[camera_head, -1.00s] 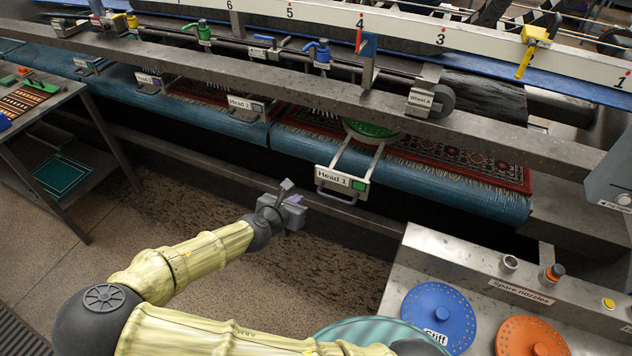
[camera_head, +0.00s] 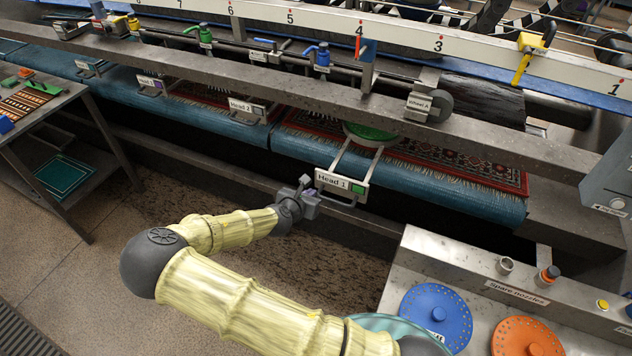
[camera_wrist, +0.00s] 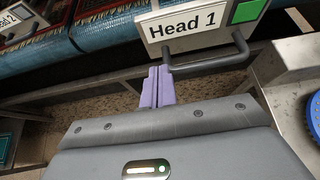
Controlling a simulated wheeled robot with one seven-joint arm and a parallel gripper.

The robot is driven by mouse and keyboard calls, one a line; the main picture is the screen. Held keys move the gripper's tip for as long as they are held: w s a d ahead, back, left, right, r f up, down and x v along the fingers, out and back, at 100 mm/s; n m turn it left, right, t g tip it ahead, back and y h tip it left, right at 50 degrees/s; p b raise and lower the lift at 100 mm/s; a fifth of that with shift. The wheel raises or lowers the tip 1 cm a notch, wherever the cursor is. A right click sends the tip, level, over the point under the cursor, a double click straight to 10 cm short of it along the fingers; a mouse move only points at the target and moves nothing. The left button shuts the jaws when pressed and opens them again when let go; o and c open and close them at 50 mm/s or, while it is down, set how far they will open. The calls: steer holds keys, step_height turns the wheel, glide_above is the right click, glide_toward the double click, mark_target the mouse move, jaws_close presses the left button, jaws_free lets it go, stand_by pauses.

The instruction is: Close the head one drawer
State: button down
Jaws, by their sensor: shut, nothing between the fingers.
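The Head 1 drawer (camera_head: 342,183) is pulled out toward me on two rails, with a white label plate, a green square and a dark handle bar below. A green round brush (camera_head: 370,133) sits behind the plate between the rails. In the wrist view the Head 1 plate (camera_wrist: 205,25) and its handle (camera_wrist: 215,62) are close ahead, up and to the right. My gripper (camera_head: 309,187) is just left of the plate's lower left end. Its lilac fingers (camera_wrist: 158,87) are together and empty, near the handle's left end; I cannot tell whether they touch it.
The Head 2 drawer (camera_head: 247,106) is to the left along the blue roller (camera_head: 420,183). A grey beam (camera_head: 300,95) runs above the drawers. The spare nozzles bench (camera_head: 480,265) with blue and orange discs stands at the lower right. The floor below is open.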

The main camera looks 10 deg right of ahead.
mark_target(319, 181)
steer(key=shift+w+d+f+p, duration=0.1)
steer(key=shift+w+d+p, duration=0.5)
steer(key=shift+w, duration=0.4)
steer(key=shift+w+d+f+p, duration=0.1)
steer(key=shift+w+d+p, duration=0.25)
steer(key=shift+w+d, duration=0.5)
steer(key=shift+a, duration=0.2)
steer(key=shift+w, duration=0.2)
